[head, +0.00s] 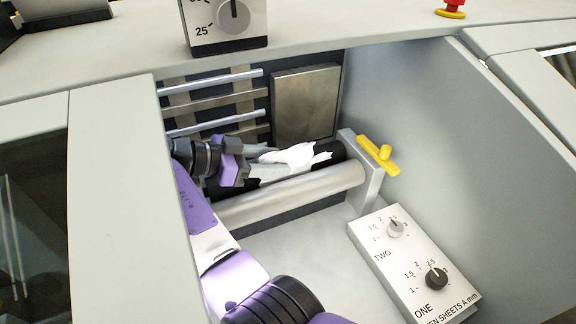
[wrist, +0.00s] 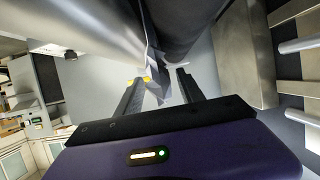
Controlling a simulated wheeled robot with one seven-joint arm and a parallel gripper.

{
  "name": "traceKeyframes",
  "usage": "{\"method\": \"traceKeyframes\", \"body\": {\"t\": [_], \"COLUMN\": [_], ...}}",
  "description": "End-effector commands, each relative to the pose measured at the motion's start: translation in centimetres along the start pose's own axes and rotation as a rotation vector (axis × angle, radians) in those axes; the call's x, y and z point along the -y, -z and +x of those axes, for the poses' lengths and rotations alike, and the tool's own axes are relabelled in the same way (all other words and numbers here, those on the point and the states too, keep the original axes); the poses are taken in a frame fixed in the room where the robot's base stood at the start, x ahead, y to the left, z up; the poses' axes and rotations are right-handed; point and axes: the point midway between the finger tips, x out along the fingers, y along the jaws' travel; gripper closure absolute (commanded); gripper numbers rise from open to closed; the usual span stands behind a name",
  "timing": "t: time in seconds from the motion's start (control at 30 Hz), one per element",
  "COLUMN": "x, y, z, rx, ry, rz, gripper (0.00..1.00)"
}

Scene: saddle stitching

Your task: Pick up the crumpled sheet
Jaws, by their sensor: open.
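The crumpled sheet (head: 290,155) is white and jagged. In the head view it lies along the rollers inside the open bay, with a paler part stretching left toward my gripper (head: 246,160). My gripper is at the left end of the rollers, pointing right along them. In the wrist view the sheet (wrist: 153,72) shows as a narrow grey fold between two rollers, coming down between the fingers of my gripper (wrist: 161,78). The fingers are apart, one on each side of the fold. I cannot tell whether either touches it.
A metal roller (head: 295,193) runs in front of the sheet, with a black roller (head: 335,150) behind. A yellow lever (head: 378,155) sits at their right end. A dial panel (head: 413,262) stands at front right. Bay walls enclose both sides; bars and a metal plate (head: 305,104) are behind.

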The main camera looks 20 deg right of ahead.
Motion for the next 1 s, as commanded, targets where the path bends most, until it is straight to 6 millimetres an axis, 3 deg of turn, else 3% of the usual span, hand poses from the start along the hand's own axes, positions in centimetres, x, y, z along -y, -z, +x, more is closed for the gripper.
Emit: {"method": "traceKeyframes", "body": {"t": [0.23,0.5,0.73,1.0], "x": [0.0,0.1,0.1,0.1], "y": [0.2,0.1,0.2,0.2], "z": [3.6,4.1,4.1,4.1], "rx": [0.0,0.0,0.0,0.0], "ry": [-0.002,-0.001,-0.001,-0.001], "rz": [0.0,-0.001,-0.001,0.0], "gripper": [0.55,0.55,1.0,1.0]}}
